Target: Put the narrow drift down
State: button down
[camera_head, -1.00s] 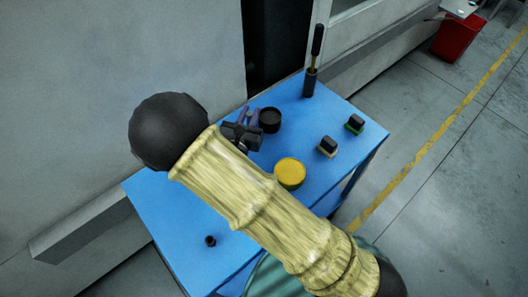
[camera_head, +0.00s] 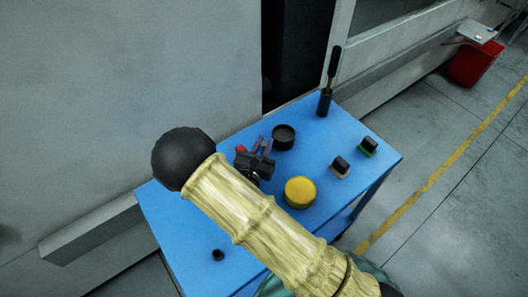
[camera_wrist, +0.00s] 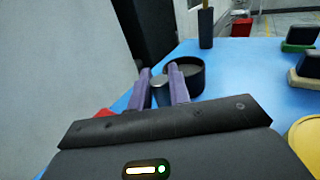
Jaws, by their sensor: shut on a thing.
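My gripper (camera_head: 262,146) is over the far part of the blue table, near a black round cup (camera_head: 284,137). In the wrist view its two purple fingers (camera_wrist: 159,80) are closed on a grey metal cylinder (camera_wrist: 159,92), seen nearly end-on, which I take to be the narrow drift. Its lower part is hidden, so I cannot tell whether it touches the table. The black cup (camera_wrist: 187,74) shows just behind and right of the fingers in the wrist view. In the head view the drift cannot be made out.
The blue table (camera_head: 205,215) also carries a yellow round tin (camera_head: 300,192), two black-topped blocks (camera_head: 340,167) (camera_head: 368,146), a dark holder with an upright handled tool (camera_head: 325,98) and a small black piece (camera_head: 218,255). A red thing (camera_head: 240,149) lies left of the gripper. Clear table lies front left.

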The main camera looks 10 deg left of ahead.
jog(key=shift+f, duration=1.9)
jog(key=shift+f, duration=0.15)
jog(key=c, duration=1.3)
grip_release()
jog(key=shift+s, duration=0.15)
jog(key=s, duration=0.2)
jog(key=s+b, duration=0.1)
jog(key=s, duration=0.3)
jog(key=shift+a, duration=0.4)
jog(key=shift+s, duration=0.6)
